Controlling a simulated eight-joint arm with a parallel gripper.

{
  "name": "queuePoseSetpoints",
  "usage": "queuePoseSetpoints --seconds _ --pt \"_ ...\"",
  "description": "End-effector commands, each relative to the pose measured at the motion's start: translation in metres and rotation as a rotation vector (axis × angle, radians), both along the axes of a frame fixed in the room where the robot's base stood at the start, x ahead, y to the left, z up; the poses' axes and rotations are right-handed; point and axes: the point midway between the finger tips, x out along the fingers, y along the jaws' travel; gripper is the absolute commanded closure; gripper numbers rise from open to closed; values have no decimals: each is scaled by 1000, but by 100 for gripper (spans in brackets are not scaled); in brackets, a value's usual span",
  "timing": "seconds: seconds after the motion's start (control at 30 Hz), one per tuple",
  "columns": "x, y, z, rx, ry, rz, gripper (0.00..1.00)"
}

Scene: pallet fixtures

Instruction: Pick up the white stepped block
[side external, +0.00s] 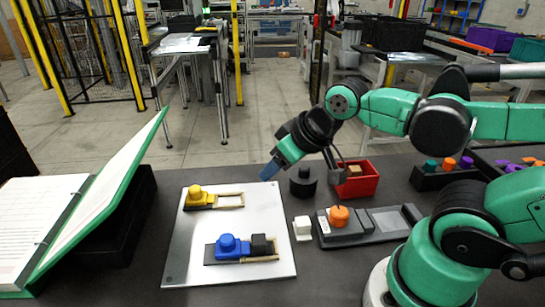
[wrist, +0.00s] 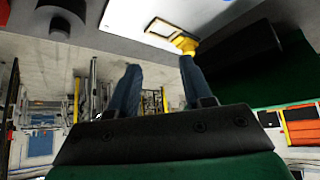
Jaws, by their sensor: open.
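The white stepped block (side external: 302,228) stands on the dark table in the side external view, between the silver plate (side external: 180,255) and a grey fixture. It looks small, and its steps are hard to make out. I cannot find it in the wrist view. My gripper (side external: 269,169) is raised above the table near the far right corner of the plate, behind the block and apart from it. In the wrist view my gripper (wrist: 160,84) has its two blue fingers spread wide with nothing between them.
The plate carries a yellow knobbed part (side external: 196,195) and a blue knobbed part (side external: 228,245). A grey fixture (side external: 350,236) with an orange knob (side external: 339,215) is right of the block. A black knobbed cylinder (side external: 302,184) and red bin (side external: 365,184) stand behind. A green binder (side external: 90,215) leans left.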

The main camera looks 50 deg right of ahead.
Motion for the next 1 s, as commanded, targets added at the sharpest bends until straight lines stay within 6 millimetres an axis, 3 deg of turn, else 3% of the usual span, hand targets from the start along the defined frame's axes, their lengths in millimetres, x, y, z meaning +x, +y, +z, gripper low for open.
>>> queuePoseSetpoints --seconds 0.27,0.7,1.0 --pt "-1 -2 -4 19 33 -35 55" --pt "-33 -28 -63 229 540 -671 55" --pt "-38 -30 -79 239 592 -747 55"
